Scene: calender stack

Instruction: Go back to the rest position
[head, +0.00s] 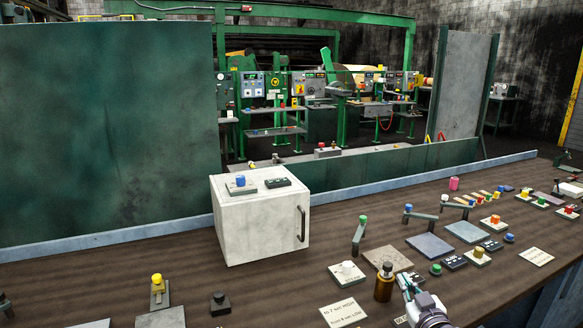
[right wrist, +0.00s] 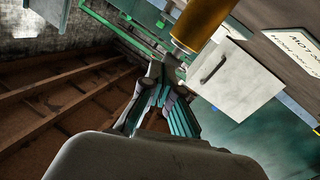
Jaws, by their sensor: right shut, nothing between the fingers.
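My right gripper (head: 408,286) is at the bottom right of the head view, over the front part of the brown console top. It is shut and empty. In the right wrist view its fingers (right wrist: 157,80) are together in the middle, with nothing between them. An amber bottle with a dark cap (head: 384,284) stands upright on the console, just left of the gripper. The bottle also shows in the right wrist view (right wrist: 205,18), beyond the fingertips; I cannot tell the exact gap. My left gripper is not in view.
A white box with a handle (head: 262,226) stands mid-console. Levers, coloured knobs and plates crowd the right side, including a green-topped lever (head: 360,234) and a white button (head: 347,270). A yellow-topped lever (head: 157,288) is at left. Bare console top (head: 260,285) lies before the box.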

